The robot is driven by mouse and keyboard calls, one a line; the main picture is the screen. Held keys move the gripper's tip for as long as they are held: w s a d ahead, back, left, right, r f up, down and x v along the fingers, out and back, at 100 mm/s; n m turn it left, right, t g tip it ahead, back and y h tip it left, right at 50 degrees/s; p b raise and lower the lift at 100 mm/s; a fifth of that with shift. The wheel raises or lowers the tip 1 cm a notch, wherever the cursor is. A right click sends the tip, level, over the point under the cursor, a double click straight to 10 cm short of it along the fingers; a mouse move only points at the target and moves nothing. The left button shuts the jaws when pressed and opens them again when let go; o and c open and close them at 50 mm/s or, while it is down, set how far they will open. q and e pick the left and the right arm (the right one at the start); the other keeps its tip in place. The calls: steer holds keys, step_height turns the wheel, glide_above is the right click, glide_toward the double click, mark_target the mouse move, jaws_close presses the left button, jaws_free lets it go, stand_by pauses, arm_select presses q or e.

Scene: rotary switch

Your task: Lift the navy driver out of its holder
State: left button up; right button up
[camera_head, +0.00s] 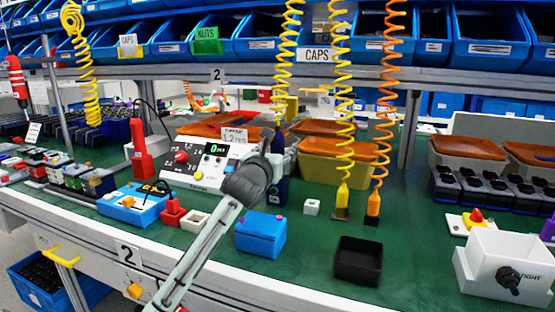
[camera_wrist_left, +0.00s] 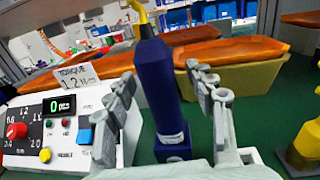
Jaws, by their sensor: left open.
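The navy driver (camera_head: 279,143) stands upright on the green bench below a yellow coiled cord, partly hidden by my left gripper (camera_head: 280,160). In the left wrist view the navy driver (camera_wrist_left: 158,82) stands between the two spread fingers of my left gripper (camera_wrist_left: 163,92). The fingers are open, one on each side of the driver, and do not look closed on it. The driver's foot sits in a dark holder (camera_wrist_left: 172,150) with a white label; little of the holder shows. My right gripper is not in view.
The torque controller (camera_head: 205,165) is just left of the driver. Yellow (camera_head: 342,198) and orange (camera_head: 373,203) drivers stand to the right on coiled cords. Tan bins with orange contents (camera_head: 335,165) are behind. A blue box (camera_head: 261,235) and a black tray (camera_head: 358,261) are in front.

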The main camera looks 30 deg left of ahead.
arm_select(q)
jaws_close()
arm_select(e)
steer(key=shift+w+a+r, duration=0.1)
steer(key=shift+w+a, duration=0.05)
arm_select(q)
steer(key=shift+r, duration=0.2)
step_height(320, 180, up, 9)
steer(key=shift+f+p, duration=0.2)
steer(key=shift+p, duration=0.4)
steer(key=shift+r, duration=0.55)
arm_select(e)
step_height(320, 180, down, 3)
